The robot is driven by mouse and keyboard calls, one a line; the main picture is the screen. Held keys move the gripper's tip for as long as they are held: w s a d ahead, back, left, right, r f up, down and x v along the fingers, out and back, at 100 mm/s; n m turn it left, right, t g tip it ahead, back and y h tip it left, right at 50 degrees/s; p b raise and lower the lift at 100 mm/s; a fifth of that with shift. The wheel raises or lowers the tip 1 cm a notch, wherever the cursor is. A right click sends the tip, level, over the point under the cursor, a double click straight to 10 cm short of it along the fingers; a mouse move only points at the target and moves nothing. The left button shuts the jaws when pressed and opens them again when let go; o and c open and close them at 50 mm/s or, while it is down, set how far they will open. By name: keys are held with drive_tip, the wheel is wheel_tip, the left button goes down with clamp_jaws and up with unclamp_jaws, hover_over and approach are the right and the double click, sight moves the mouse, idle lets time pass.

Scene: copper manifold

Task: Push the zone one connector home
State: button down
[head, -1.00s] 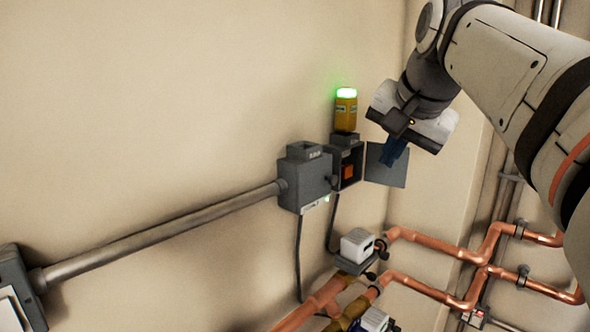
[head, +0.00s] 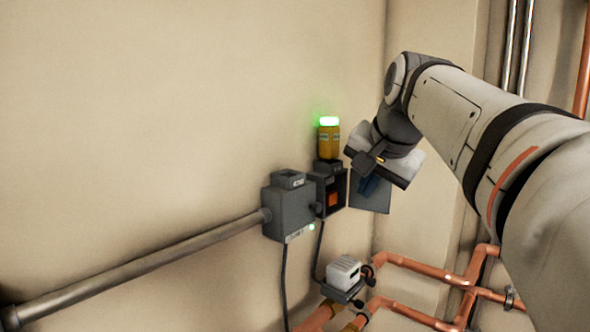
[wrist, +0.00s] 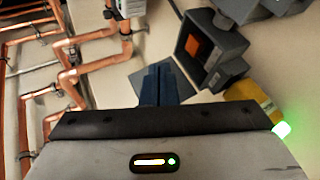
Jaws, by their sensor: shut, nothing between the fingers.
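A small grey box (head: 318,196) on the wall stands open, with an orange block (head: 333,199) inside; the block also shows in the wrist view (wrist: 199,50). No zone one label is readable, so I cannot tell which part is the connector. My gripper (head: 368,192) has its blue fingers shut and empty, right of the open box and in front of its flap. In the wrist view the fingers (wrist: 158,80) point toward the flap, apart from the orange block.
The open flap (head: 372,196) sticks out right of the box. A larger grey box (head: 287,212) with a conduit (head: 150,259) is at its left. A white actuator (head: 343,270) and copper pipes (head: 425,265) lie below. The wall at upper left is bare.

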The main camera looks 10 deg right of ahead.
sight(331, 198)
drive_tip(key=w+a+f, duration=0.1)
drive_tip(key=w, duration=0.1)
drive_tip(key=w+f+p, duration=0.1)
drive_tip(key=w, duration=0.1)
drive_tip(key=w+a+f, duration=0.1)
drive_tip(key=w, duration=0.1)
drive_tip(key=shift+a+f+p, duration=0.35)
drive_tip(key=shift+p, duration=0.05)
drive_tip(key=shift+d, duration=0.1)
